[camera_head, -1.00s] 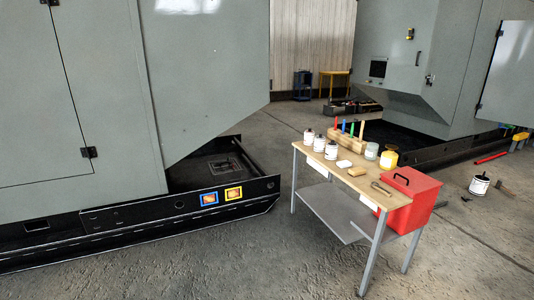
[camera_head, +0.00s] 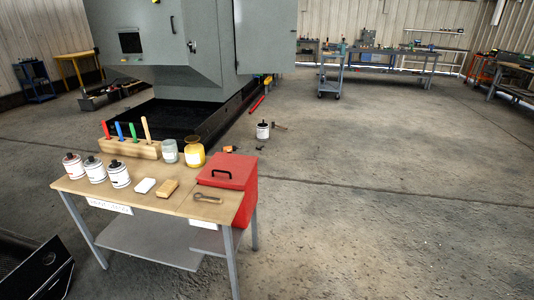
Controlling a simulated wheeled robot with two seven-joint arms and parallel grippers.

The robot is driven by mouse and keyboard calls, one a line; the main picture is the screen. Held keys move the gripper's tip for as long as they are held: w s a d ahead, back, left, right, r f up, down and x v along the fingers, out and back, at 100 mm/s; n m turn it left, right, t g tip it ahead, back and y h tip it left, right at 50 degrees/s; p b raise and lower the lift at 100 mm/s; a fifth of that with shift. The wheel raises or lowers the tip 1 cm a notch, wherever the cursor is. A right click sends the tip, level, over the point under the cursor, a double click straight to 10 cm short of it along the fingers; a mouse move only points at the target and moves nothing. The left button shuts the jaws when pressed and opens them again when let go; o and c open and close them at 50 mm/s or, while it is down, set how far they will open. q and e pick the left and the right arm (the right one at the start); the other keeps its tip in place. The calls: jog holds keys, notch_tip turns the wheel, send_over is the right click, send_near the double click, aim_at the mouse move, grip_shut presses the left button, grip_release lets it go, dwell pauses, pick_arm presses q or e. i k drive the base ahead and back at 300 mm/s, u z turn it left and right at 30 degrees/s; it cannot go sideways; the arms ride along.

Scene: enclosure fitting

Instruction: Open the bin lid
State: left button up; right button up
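A red bin (camera_head: 247,205) is mounted at the right end of a small wooden-topped table (camera_head: 180,202). Its red lid (camera_head: 228,166) is shut and carries a dark handle (camera_head: 222,174) on top. Neither of my grippers shows in the head view.
Several white cans (camera_head: 94,170), a white block (camera_head: 145,185), a tan block (camera_head: 167,188), a metal tool (camera_head: 207,198), jars (camera_head: 194,154) and a wooden rack (camera_head: 131,148) of coloured handles stand on the table. A grey machine (camera_head: 180,50) stands behind. Floor to the right is open.

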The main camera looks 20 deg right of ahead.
aim_at(235, 169)
jog(key=z, duration=0.7)
jog(key=i, duration=1.05)
jog(key=z, duration=0.55)
